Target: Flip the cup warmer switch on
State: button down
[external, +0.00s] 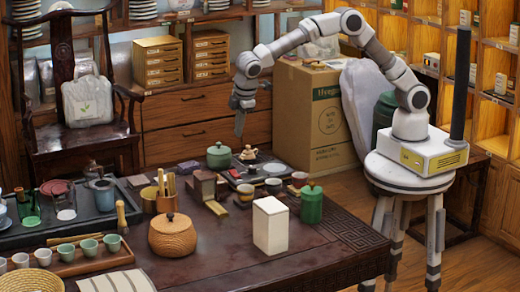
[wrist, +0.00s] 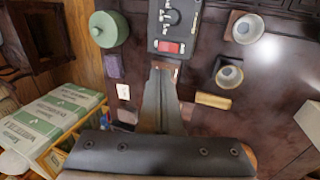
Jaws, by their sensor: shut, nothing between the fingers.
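The cup warmer appears to be the dark panel (wrist: 155,43) at the top of the wrist view, with pale knobs or fittings on it. A red rocker switch (wrist: 170,47) sits at its near edge; I cannot tell which way it is tilted. In the external view my gripper (external: 239,135) points down, above the far side of the table. Its exact height over the warmer is unclear.
A green lidded pot (wrist: 109,29) stands left of the panel. Two small cups on coasters (wrist: 244,27) (wrist: 229,75) and a yellow block (wrist: 213,100) lie to the right. A tall white canister (external: 270,226) stands nearer the table's front. Dark tabletop is bare between them.

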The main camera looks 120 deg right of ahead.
aim_at(232, 171)
jog(key=b+x, duration=0.2)
jog(key=x, duration=1.2)
jog(key=shift+d+p, duration=0.1)
jog(key=shift+p, duration=0.2)
jog(key=shift+d+y+p, duration=0.2)
jog(key=shift+y+p, duration=0.2)
jog(key=shift+p, duration=0.1)
jog(key=shift+a+f+b, duration=0.15)
jog(key=shift+f+b, duration=0.1)
jog(key=shift+b, duration=0.05)
jog(key=shift+a, duration=0.1)
